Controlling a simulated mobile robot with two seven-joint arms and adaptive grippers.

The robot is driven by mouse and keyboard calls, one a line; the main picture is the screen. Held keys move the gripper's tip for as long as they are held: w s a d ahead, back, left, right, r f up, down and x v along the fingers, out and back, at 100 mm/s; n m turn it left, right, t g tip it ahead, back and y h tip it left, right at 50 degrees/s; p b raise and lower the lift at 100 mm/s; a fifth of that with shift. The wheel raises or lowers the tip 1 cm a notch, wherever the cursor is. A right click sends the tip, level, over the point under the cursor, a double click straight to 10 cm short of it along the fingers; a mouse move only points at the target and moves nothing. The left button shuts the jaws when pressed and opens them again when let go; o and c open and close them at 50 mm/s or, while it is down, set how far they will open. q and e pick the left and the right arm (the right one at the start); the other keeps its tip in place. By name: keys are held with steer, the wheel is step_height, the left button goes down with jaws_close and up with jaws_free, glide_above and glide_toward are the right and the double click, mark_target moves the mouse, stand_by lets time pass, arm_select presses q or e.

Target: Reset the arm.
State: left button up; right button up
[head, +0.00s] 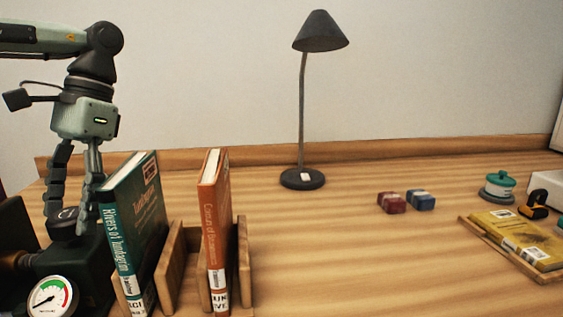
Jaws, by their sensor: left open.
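My left arm comes in from the upper left, and my left gripper (76,215) points down at the left of the desk. Its fingers are apart, and I see nothing held between them. It is left of the green book (133,222), close to its upper part in the picture; I cannot tell if they touch. The fingertips are just above or behind a dark device with a round gauge (52,297). My right gripper is not in view.
The green book and an orange book (214,230) stand upright in a wooden rack (171,268). A black lamp (302,178) stands at the back. Red (391,203) and blue (421,200) blocks lie right of centre. A yellow book (508,240) lies on a wooden tray (475,231). The middle desk is clear.

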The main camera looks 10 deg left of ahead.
arm_select(q)
steer(key=shift+f+n+h, duration=0.15)
steer(key=shift+n+h, duration=0.25)
steer(key=shift+n, duration=0.4)
